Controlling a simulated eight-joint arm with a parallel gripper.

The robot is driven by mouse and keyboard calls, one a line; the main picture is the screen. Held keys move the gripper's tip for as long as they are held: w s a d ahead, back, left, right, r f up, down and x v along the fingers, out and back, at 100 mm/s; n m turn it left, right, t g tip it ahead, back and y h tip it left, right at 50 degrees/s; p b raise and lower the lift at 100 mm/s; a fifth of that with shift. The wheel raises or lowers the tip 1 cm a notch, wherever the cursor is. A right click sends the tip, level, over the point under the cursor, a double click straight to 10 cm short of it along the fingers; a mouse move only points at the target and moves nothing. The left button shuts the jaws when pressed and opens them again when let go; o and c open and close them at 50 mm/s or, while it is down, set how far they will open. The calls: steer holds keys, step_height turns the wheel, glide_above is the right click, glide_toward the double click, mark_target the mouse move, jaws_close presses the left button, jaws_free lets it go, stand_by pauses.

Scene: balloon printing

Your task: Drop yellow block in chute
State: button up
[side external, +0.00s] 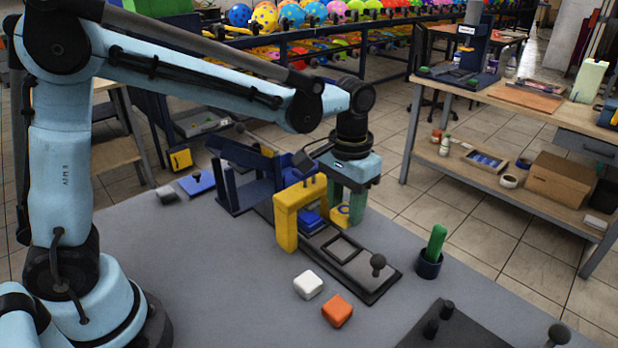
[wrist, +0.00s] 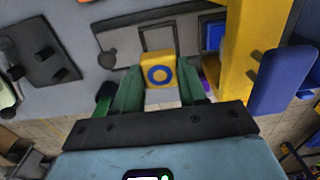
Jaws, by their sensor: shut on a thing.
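The yellow block (wrist: 158,75) has a blue ring on its face and sits between the green fingers of my gripper (wrist: 159,88) in the wrist view. My gripper (side external: 346,208) is shut on it. In the side view the yellow block (side external: 339,216) is partly hidden by the fingers, just right of a yellow arch (side external: 285,224) and low over the dark track. I cannot tell whether it touches the track. A dark blue angled frame (side external: 240,187) stands behind the arch; I cannot tell for sure whether it is the chute.
A blue block (side external: 311,220) is under the arch. The dark track (side external: 360,268) carries a square frame and a black knob. White (side external: 308,285) and orange (side external: 338,311) blocks lie in front. A cup with a green cylinder (side external: 436,243) stands right. The grey table's front left is clear.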

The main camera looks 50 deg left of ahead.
step_height(320, 180, up, 19)
steer(key=s+a+n, duration=0.4)
steer(key=a+n, duration=0.5)
steer(key=a, duration=0.6)
steer(key=s+a+n, duration=0.3)
steer(key=a+n, duration=0.6)
steer(key=a, duration=0.5)
steer(key=shift+f, duration=6.2)
steer(key=o, duration=1)
steer(key=shift+o, duration=0.2)
